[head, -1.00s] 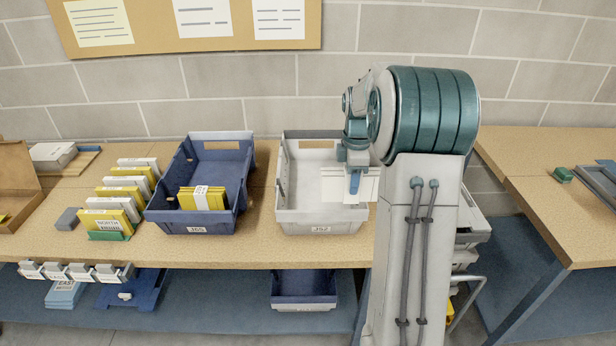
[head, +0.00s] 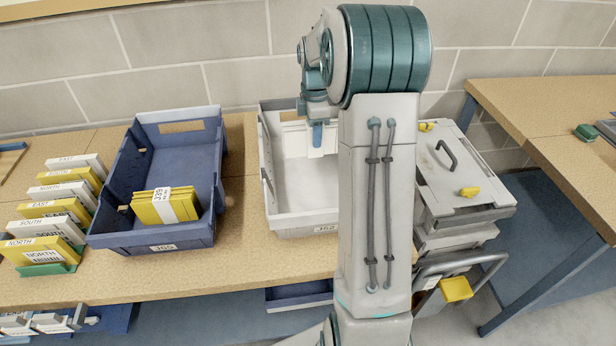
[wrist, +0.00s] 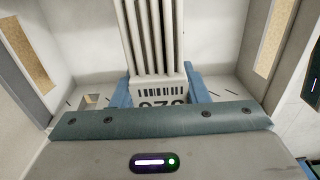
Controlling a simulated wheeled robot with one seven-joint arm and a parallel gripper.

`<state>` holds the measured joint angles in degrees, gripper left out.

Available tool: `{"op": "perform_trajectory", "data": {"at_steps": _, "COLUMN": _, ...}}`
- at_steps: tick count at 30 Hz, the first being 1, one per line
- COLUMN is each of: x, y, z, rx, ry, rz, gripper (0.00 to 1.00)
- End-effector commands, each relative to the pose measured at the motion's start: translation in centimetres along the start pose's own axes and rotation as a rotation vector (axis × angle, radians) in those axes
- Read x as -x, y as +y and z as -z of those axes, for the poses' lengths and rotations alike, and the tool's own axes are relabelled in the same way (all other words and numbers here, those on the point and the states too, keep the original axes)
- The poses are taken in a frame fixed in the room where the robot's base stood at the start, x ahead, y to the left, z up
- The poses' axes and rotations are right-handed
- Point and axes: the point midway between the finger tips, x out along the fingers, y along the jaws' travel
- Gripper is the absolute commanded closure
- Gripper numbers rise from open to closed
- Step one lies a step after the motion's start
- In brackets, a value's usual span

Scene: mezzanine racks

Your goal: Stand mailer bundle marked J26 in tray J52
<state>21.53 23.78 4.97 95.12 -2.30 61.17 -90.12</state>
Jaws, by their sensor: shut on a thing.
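Tray J52 (head: 298,222) is a pale grey open tray on the wooden bench, just left of my arm's column in the head view. My gripper (head: 317,138) is over the back part of this tray. In the wrist view its blue fingers (wrist: 158,88) are shut on the sides of a white mailer bundle (wrist: 152,40) with several layers. The band on the bundle carries a barcode and a mark that shows upside down and partly covered. Tray walls show on both sides of the bundle. Whether the bundle touches the tray floor cannot be told.
A blue tray (head: 160,238) with a banded yellow bundle (head: 165,206) stands left of tray J52. Several white and yellow mailers (head: 55,215) stand in a row at far left. A lidded grey cart (head: 465,180) is right of my arm, and another bench (head: 550,120) lies beyond.

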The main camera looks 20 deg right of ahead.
Motion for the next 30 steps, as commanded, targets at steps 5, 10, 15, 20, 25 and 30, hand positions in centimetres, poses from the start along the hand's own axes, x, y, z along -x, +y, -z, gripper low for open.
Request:
{"op": "perform_trajectory", "data": {"at_steps": 5, "x": -1.6, "y": 0.0, "z": -0.1, "rx": -0.002, "ry": 0.000, "rz": 0.000, "gripper": 0.84}}
{"op": "perform_trajectory", "data": {"at_steps": 10, "x": -3.9, "y": -0.1, "z": -0.2, "rx": -0.005, "ry": 0.000, "rz": 0.006, "gripper": 0.84}}
{"op": "perform_trajectory", "data": {"at_steps": 15, "x": -6.8, "y": -0.1, "z": -0.3, "rx": -0.006, "ry": 0.000, "rz": 0.003, "gripper": 0.84}}
{"op": "perform_trajectory", "data": {"at_steps": 20, "x": -8.0, "y": 0.0, "z": -0.3, "rx": -0.006, "ry": 0.000, "rz": 0.001, "gripper": 0.84}}
{"op": "perform_trajectory", "data": {"at_steps": 25, "x": -10.1, "y": -0.1, "z": -0.3, "rx": -0.006, "ry": 0.000, "rz": 0.004, "gripper": 0.84}}
{"op": "perform_trajectory", "data": {"at_steps": 30, "x": -11.5, "y": 0.0, "z": -0.3, "rx": -0.006, "ry": 0.000, "rz": 0.000, "gripper": 0.84}}
